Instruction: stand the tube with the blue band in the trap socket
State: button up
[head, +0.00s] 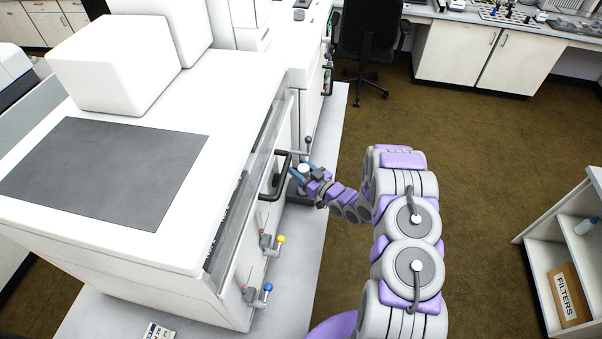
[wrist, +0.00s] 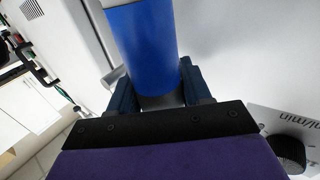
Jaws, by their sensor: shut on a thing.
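The tube with the blue band (wrist: 142,45) is between the fingers of my gripper (wrist: 160,90) in the wrist view, and my gripper is shut on it. The band fills most of its visible side, with a pale part above and a grey part below. In the head view my gripper (head: 303,170) is beside the white instrument's side, with a round white top showing between its blue fingers. A dark base (head: 297,194) shows below my gripper; I cannot tell whether it is the trap socket or whether the tube touches it.
The white instrument (head: 120,240) fills the left. A black handle (head: 283,172) is close to my gripper. Valves with a yellow knob (head: 281,239) and a blue knob (head: 267,288) stick out nearer. A black knob (wrist: 290,150) shows in the wrist view. Open floor lies right.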

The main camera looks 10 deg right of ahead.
jog(key=shift+w+a, duration=0.25)
jog(key=shift+w, duration=0.25)
jog(key=shift+w+d, duration=0.1)
jog(key=shift+w, duration=0.15)
jog(key=f, duration=0.1)
jog(key=d+f, duration=0.1)
jog(key=f, duration=0.1)
jog(key=shift+s+d+f+b, duration=0.2)
jog(key=shift+s+f+b, duration=0.1)
grip_shut()
jog(key=shift+a+f, duration=0.1)
jog(key=shift+a, duration=0.15)
jog(key=o, duration=0.9)
grip_release()
jog(key=shift+a+f, duration=0.15)
jog(key=shift+a, duration=0.05)
jog(key=shift+w+a+f, duration=0.15)
jog(key=shift+w, duration=0.15)
jog(key=shift+r, duration=0.3)
jog(key=shift+d, duration=0.25)
